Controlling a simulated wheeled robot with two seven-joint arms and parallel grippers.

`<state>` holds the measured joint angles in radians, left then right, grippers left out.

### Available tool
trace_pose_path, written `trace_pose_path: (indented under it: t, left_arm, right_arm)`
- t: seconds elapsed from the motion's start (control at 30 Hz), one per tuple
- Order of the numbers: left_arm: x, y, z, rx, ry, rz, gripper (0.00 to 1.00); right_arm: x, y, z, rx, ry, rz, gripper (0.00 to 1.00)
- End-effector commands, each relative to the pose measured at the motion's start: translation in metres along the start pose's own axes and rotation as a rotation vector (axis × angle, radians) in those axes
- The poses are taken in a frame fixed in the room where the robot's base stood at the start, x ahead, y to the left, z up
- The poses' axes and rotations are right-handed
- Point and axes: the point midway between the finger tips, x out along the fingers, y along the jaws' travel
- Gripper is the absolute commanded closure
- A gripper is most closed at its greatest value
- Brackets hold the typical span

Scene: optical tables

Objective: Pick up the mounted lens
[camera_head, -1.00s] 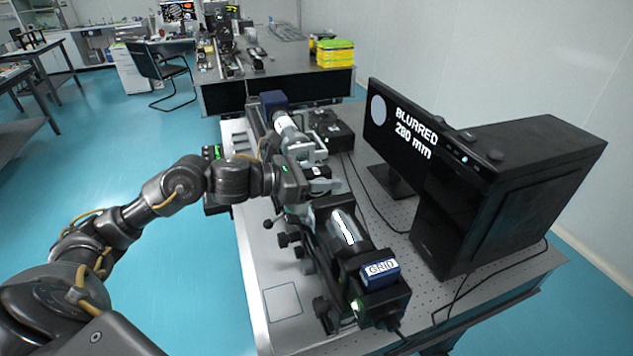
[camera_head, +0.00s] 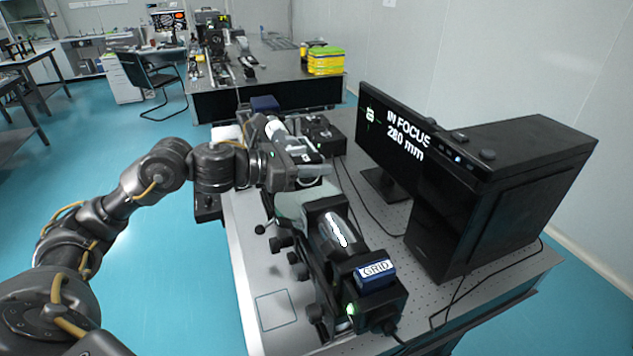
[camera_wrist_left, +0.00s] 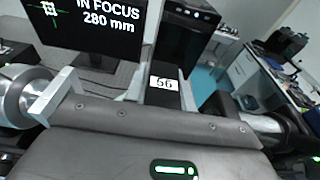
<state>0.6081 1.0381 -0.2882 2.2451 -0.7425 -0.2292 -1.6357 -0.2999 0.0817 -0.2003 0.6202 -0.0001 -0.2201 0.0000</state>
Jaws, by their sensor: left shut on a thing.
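My left gripper (camera_head: 303,170) reaches over the long dark optical rail from the left, behind the barrel unit labelled GRID. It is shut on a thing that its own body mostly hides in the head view. In the left wrist view, a black block with a white "56" label (camera_wrist_left: 164,84) shows just beyond the gripper body and looks like the mount of the mounted lens. The glass is not visible. I cannot tell whether the mount is clear of the rail. My right gripper is not in view.
The GRID unit (camera_head: 375,275) stands at the near end of the rail. A monitor (camera_head: 392,130) reads IN FOCUS, 280 mm. A black computer case (camera_head: 500,195) stands right of it. Cables cross the table. The table's left front (camera_head: 250,270) is bare.

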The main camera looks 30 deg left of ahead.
Motion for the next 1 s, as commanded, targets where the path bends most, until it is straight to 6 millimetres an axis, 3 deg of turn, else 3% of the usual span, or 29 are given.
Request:
trace_pose_path:
  t: [0.23, 0.5, 0.7, 1.0]
  left_arm:
    - [-0.058, 0.009, 0.042, 0.011, 0.000, 0.011, 1.00]
    - [-0.113, 0.019, 0.048, 0.004, 0.004, 0.010, 1.00]
    - [-0.137, 0.022, 0.057, 0.002, 0.001, 0.007, 1.00]
    - [-0.150, 0.023, 0.065, 0.002, 0.000, 0.004, 1.00]
  right_arm:
    - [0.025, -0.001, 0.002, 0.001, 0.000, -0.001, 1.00]
    - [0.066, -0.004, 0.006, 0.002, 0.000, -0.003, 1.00]
    - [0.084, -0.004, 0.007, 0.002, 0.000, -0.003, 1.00]
    - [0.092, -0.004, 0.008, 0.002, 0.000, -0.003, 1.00]
